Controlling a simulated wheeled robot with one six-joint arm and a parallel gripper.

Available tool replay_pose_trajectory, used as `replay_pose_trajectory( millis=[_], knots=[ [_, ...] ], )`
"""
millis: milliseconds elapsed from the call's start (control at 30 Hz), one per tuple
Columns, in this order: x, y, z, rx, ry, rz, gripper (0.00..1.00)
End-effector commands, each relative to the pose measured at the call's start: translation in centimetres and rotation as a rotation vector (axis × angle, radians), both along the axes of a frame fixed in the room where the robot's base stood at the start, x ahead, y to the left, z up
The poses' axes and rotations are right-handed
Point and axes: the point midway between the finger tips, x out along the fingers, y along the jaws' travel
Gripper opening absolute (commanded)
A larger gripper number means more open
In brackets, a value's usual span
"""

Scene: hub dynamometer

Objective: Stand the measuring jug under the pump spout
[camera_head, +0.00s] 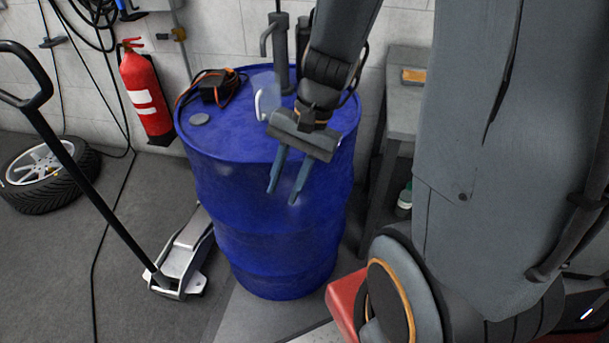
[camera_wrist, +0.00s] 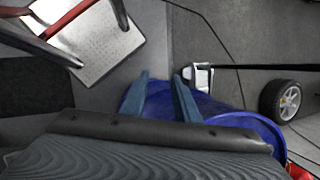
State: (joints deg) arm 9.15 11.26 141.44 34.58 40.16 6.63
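A pump (camera_head: 282,62) stands on top of the blue drum (camera_head: 265,228), with its grey spout (camera_head: 266,40) at the upper left. A pale, clear vessel with a white handle (camera_head: 258,104), which looks like the measuring jug, stands on the drum top below the spout. My arm and gripper partly hide it, so its exact position under the spout is unclear. My gripper (camera_head: 282,196) is open and empty, its two blue fingers pointing down in front of the drum's near side. In the wrist view, the fingers (camera_wrist: 161,78) are apart with nothing between them.
A black device with an orange cable (camera_head: 215,90) and a grey cap (camera_head: 200,119) lie on the drum. A floor jack (camera_head: 183,255), wheel (camera_head: 48,177) and fire extinguisher (camera_head: 147,92) are left. A grey bench (camera_head: 404,120) stands right. Floor left of the drum is partly clear.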

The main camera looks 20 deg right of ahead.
Motion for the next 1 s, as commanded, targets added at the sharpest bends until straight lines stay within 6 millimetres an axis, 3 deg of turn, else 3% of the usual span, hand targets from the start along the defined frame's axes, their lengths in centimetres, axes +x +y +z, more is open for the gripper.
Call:
replay_pose_trajectory(
  millis=[100, 200, 333, 500, 1000],
  knots=[
    [-1.4, -1.6, 0.3, -0.155, -0.099, 0.31, 0.28],
    [-1.6, -2.7, 0.7, -0.254, -0.171, 0.523, 0.28],
    [-1.3, -3.5, 1.2, -0.333, -0.236, 0.7, 0.28],
    [-1.1, -3.9, 1.4, -0.365, -0.26, 0.775, 0.28],
    [-1.1, -3.9, 1.4, -0.363, -0.258, 0.771, 0.28]
  ],
)
